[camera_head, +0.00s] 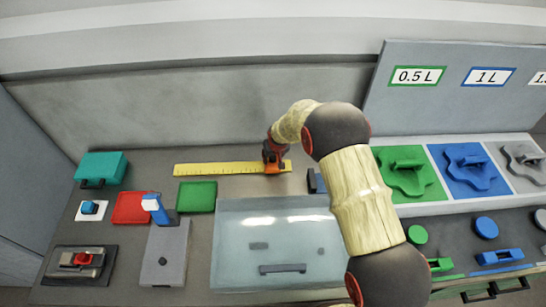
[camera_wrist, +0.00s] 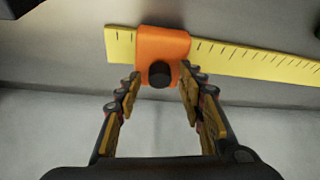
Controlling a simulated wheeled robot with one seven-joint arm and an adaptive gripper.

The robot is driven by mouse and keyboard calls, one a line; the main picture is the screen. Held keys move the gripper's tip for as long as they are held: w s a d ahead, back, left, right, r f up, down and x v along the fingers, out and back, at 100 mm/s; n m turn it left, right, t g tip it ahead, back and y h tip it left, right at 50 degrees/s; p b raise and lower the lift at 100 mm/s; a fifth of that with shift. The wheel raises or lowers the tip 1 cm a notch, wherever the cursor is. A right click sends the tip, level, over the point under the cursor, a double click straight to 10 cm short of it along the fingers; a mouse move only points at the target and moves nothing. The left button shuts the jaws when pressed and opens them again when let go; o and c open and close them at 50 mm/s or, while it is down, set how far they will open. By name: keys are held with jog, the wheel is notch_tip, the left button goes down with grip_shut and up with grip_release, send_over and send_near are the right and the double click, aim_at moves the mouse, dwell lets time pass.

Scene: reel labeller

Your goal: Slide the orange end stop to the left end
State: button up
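The orange end stop (camera_head: 274,169) sits on the yellow ruler (camera_head: 215,169), near its right end in the head view. In the wrist view the orange end stop (camera_wrist: 163,44) is a block with a dark round knob, near the left end of the ruler (camera_wrist: 250,60). My gripper (camera_head: 272,158) is at the stop. In the wrist view the fingertips of my gripper (camera_wrist: 160,76) lie at both sides of the block, with almost no gap, and appear shut on it. Exact contact is partly hidden.
The ruler is clear left of the stop. In front are a green square (camera_head: 197,197), a red tray (camera_head: 132,208) and a clear-lidded box (camera_head: 235,262). A teal case (camera_head: 102,167) stands at left. A label panel (camera_head: 440,110) rises at right.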

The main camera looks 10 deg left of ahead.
jog(key=shift+c, duration=1.2)
grip_shut()
